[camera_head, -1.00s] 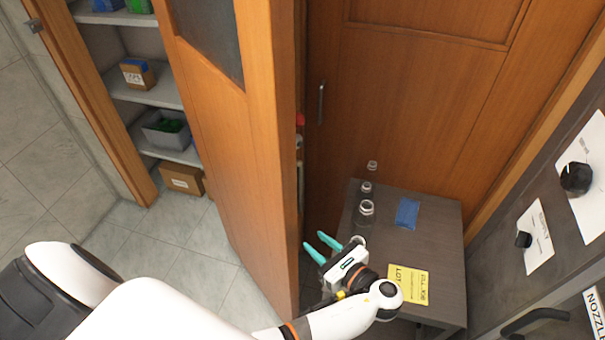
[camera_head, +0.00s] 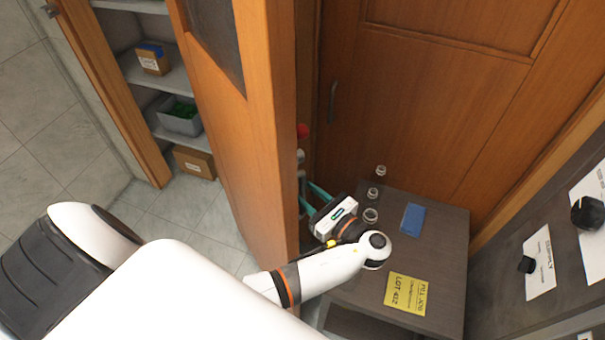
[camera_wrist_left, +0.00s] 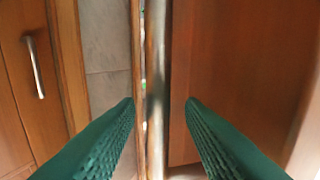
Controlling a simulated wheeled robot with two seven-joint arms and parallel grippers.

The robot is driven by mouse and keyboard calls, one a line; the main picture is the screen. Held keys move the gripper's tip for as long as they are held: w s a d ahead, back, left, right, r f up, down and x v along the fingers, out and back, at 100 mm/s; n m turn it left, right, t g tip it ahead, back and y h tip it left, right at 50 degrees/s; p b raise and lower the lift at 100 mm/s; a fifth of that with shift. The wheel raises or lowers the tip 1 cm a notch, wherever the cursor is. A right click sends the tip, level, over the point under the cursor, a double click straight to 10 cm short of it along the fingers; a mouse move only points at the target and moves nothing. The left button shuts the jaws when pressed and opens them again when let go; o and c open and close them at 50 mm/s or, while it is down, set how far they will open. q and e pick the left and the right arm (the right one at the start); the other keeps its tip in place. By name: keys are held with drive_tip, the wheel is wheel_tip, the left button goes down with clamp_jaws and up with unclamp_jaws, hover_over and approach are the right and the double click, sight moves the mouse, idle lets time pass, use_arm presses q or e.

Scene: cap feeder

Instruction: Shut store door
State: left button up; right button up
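The wooden store door (camera_head: 232,150), with a dark window panel, stands open in the middle of the head view, in front of the shelves. My left gripper (camera_head: 308,194) is at the door's right side, its teal fingers pointing toward it and their tips partly hidden by the door's edge. In the left wrist view my left gripper (camera_wrist_left: 160,104) is open. A vertical metal bar (camera_wrist_left: 155,60) stands between the fingers' lines, apart from both; whether it lies between the tips in depth I cannot tell. My right gripper is not in view.
Store shelves (camera_head: 150,84) hold boxes and a grey bin (camera_head: 180,117). A dark side table (camera_head: 440,250) with small glass jars, a blue pad and a yellow note stands under my left wrist. Another wooden door (camera_head: 420,90) is behind it. A panel with knobs is at right.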

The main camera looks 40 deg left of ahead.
use_arm(q)
drive_tip(key=shift+x, duration=1.15)
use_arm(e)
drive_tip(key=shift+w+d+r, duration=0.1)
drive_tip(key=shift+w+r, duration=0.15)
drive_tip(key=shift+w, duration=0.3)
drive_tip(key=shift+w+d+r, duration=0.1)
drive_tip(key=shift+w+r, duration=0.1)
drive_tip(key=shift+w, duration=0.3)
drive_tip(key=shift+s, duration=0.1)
use_arm(q)
clamp_jaws()
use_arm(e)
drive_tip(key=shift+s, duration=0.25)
